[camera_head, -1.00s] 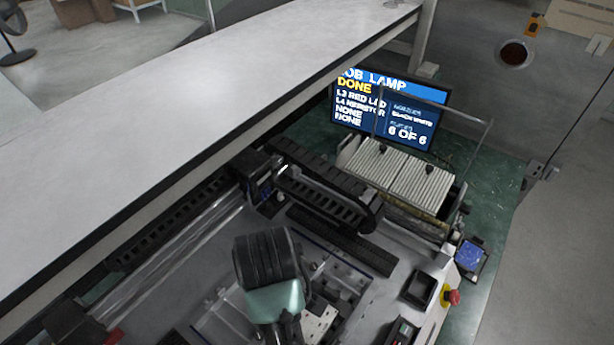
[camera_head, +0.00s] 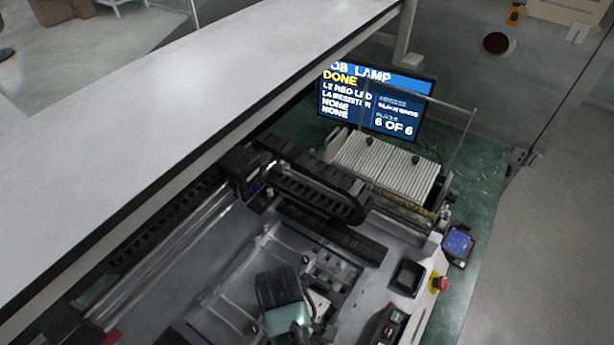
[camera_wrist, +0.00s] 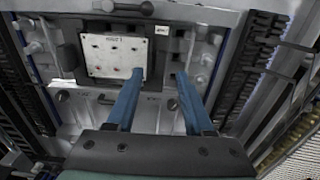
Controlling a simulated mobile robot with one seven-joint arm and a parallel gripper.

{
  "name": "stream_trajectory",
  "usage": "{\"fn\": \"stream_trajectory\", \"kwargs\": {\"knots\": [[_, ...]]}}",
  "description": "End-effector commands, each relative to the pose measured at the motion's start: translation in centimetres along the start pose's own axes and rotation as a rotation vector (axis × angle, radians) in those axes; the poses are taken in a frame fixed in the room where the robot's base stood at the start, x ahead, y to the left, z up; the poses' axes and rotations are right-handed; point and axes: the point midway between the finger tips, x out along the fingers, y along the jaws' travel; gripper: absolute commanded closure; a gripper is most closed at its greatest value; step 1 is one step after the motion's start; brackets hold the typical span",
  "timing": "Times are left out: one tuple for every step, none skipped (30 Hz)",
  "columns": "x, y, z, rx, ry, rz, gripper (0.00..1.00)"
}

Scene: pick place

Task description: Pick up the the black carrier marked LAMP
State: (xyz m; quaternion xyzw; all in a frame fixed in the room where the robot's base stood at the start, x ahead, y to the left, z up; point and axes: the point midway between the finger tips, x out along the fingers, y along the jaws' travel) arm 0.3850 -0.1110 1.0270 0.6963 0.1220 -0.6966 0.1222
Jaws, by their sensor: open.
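The black carrier (camera_wrist: 156,52) sits in the machine bed in the wrist view, around a white board (camera_wrist: 112,56) with small red dots and a line of print too small to read. My gripper (camera_wrist: 158,74) is open and empty, with two blue fingers apart. The left fingertip overlaps the board's lower right corner in the picture, and the right fingertip lies to the right of the carrier. I cannot tell whether either finger touches it. In the head view, my wrist hides most of the carrier, and the white board (camera_head: 318,303) shows only in part.
Metal rails and clamps surround the carrier. A black cable chain (camera_head: 315,192) and a ribbed white feeder (camera_head: 385,165) stand behind. The screen (camera_head: 375,100) reads LAMP, DONE, 6 OF 6. A pale overhanging cover (camera_head: 190,85) crosses the left. A red stop button (camera_head: 439,284) is at right.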

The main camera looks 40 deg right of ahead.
Motion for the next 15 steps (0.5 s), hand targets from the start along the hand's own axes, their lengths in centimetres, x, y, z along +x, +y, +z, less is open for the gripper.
{"fn": "stream_trajectory", "kwargs": {"knots": [[0.4, -0.1, 0.2, 0.0, -0.004, -0.004, 0.47], [0.8, -0.1, 0.2, 0.0, -0.004, -0.003, 0.47], [1.4, -0.2, 0.3, 0.0, -0.004, -0.004, 0.47], [1.8, -0.2, 0.2, 0.0, -0.003, -0.003, 0.47], [2.3, -0.1, 0.2, 0.0, -0.003, -0.003, 0.47], [2.7, -0.1, 0.2, 0.0, -0.002, -0.002, 0.47], [3.0, -0.1, 0.2, 0.0, -0.002, -0.002, 0.47], [3.2, -0.1, 0.2, 0.0, -0.001, -0.001, 0.47], [3.5, -0.1, 0.2, 0.0, -0.001, -0.001, 0.47], [3.6, -0.1, 0.2, 0.0, -0.001, -0.001, 0.47], [3.7, -0.1, 0.2, 0.0, 0.0, -0.001, 0.47], [3.8, -0.1, 0.2, 0.0, 0.0, 0.0, 0.47], [3.8, -0.1, 0.1, 0.0, 0.001, 0.0, 0.47], [3.8, -0.1, 0.1, 0.0, 0.001, 0.0, 0.47], [3.8, -0.1, 0.1, 0.0, 0.001, 0.0, 0.47]]}}
